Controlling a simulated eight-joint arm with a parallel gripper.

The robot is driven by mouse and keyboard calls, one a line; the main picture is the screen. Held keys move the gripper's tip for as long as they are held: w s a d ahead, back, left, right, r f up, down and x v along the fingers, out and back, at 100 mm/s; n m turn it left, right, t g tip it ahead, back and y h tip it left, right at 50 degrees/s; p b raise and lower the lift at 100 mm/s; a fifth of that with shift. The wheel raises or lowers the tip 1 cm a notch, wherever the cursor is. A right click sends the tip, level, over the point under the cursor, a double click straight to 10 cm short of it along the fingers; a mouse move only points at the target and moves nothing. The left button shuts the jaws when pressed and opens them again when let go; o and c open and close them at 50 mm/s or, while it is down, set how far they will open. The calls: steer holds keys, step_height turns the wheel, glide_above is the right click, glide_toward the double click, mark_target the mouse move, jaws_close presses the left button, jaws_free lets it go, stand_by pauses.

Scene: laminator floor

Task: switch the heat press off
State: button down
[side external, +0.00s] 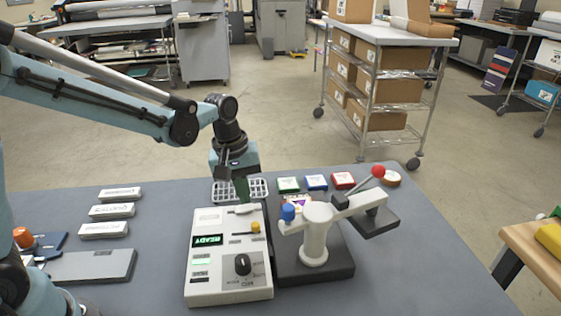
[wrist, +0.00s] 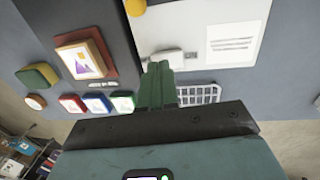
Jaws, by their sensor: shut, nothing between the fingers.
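My gripper (side external: 242,200) is shut and empty, pointing down at that far end. In the wrist view its green fingertips (wrist: 159,68) are right beside the lever; I cannot tell whether they touch it.
A white wire rack (side external: 258,187) stands just behind the box. Green (side external: 289,184), blue (side external: 316,182) and red (side external: 343,180) blocks lie behind the press. Several white-labelled boxes (side external: 112,212) and a grey tray (side external: 90,266) lie left.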

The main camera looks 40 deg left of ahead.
steer(key=shift+w+f, duration=0.1)
steer(key=shift+f, duration=0.7)
steer(key=shift+d, duration=0.1)
